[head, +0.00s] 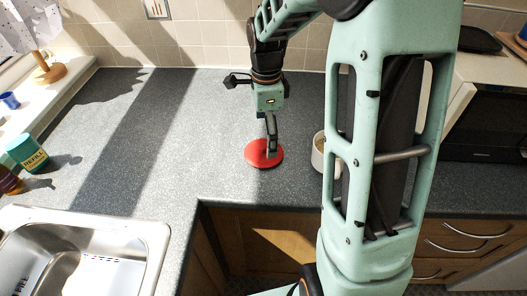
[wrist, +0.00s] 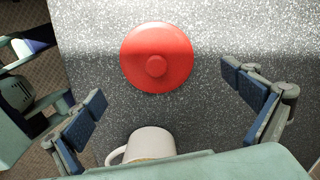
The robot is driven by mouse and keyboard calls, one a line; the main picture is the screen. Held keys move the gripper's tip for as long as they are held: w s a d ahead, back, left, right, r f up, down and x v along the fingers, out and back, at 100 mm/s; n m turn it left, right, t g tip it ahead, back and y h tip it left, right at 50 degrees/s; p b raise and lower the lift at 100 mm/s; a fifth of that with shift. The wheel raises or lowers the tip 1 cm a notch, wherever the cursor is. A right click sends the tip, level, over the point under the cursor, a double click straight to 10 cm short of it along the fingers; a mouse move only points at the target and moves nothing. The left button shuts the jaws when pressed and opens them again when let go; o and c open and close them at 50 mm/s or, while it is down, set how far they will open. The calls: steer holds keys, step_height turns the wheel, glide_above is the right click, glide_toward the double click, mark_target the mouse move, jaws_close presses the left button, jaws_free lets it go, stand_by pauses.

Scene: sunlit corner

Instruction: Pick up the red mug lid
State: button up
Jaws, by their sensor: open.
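The red mug lid (head: 262,154) lies flat on the grey worktop near its inner corner. It is a round red disc with a knob in the middle. In the wrist view the lid (wrist: 157,58) lies knob up, beyond and between the spread fingers. My gripper (head: 271,148) is over the lid in the head view and hides part of it. In the wrist view my gripper (wrist: 165,110) is open and empty, with one blue-padded finger at each side. I cannot tell the exact height of the fingertips above the lid.
A pale mug (wrist: 150,143) stands close to the lid, and in the head view the mug (head: 318,155) is partly behind my arm. A sink (head: 150,235) is at the lower left. A green jar (head: 27,153) stands at far left. The worktop (head: 190,110) left of the lid is clear.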

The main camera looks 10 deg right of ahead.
mark_target(263, 147)
steer(key=f, duration=0.2)
steer(key=a+f, duration=0.1)
steer(key=shift+s+f, duration=0.2)
steer(key=shift+f, duration=0.6)
steer(key=c, duration=1.2)
steer(key=shift+s, duration=0.1)
steer(key=c, duration=0.5)
steer(key=shift+c, duration=0.7)
steer(key=shift+s+f, duration=0.1)
steer(key=shift+c, duration=0.2)
